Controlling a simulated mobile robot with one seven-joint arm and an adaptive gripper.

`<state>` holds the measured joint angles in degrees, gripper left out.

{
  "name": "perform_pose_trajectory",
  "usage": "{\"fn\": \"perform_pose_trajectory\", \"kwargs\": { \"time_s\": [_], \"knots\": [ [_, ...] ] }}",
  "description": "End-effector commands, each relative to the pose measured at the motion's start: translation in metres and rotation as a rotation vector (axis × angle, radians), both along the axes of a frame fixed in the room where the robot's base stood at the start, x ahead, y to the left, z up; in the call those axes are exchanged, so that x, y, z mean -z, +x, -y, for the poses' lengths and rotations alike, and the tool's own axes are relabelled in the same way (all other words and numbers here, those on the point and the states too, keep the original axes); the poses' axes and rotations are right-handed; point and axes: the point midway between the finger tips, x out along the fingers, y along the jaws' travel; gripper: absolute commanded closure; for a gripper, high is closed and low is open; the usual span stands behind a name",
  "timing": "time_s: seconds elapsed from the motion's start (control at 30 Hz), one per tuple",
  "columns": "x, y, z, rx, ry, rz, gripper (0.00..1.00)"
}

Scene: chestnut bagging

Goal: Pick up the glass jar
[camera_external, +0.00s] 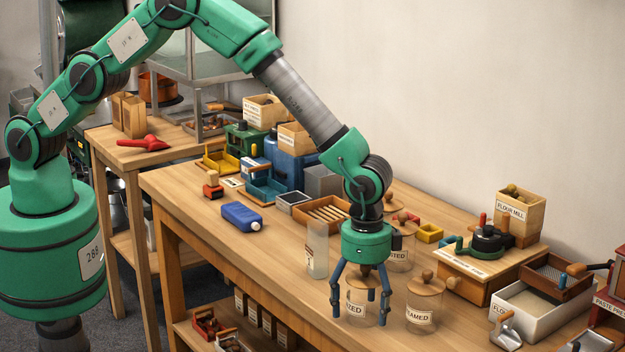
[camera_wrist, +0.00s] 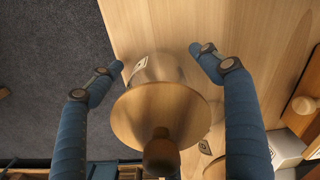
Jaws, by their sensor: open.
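A glass jar (camera_external: 356,312) with a wooden knobbed lid and a label ending in "KED" stands upright near the table's front edge. My gripper (camera_external: 360,309) is above and around it, fingers pointing down, one on each side. In the wrist view the jar's round wooden lid (camera_wrist: 160,115) and dark knob lie between the two blue fingers of my gripper (camera_wrist: 157,65). The fingers are apart, with gaps showing beside the jar. Part of the jar is hidden behind a finger in the external view.
A second lidded jar (camera_external: 424,306) stands close on the right, another (camera_external: 400,250) behind. A clear tall container (camera_external: 317,250) stands to the left. A blue bottle (camera_external: 242,216) lies farther left. A white box (camera_external: 520,310) is at right. The table (camera_external: 270,270) is clear at front left.

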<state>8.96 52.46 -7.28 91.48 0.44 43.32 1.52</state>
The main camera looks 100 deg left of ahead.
Motion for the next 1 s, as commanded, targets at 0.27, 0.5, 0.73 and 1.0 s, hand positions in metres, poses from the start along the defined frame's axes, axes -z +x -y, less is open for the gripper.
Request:
{"fn": "perform_pose_trajectory", "kwargs": {
  "time_s": [0.27,0.5,0.73,1.0],
  "knots": [
    [-0.0001,0.0000,0.0000,0.000,0.000,0.000,0.22],
    [-0.0001,0.0000,0.0000,0.000,0.000,0.000,0.66],
    [-0.0006,0.0003,0.0001,0.000,0.000,0.001,0.79],
    [-0.0060,0.0006,0.0001,0.000,0.000,0.001,0.79]
  ]
}}
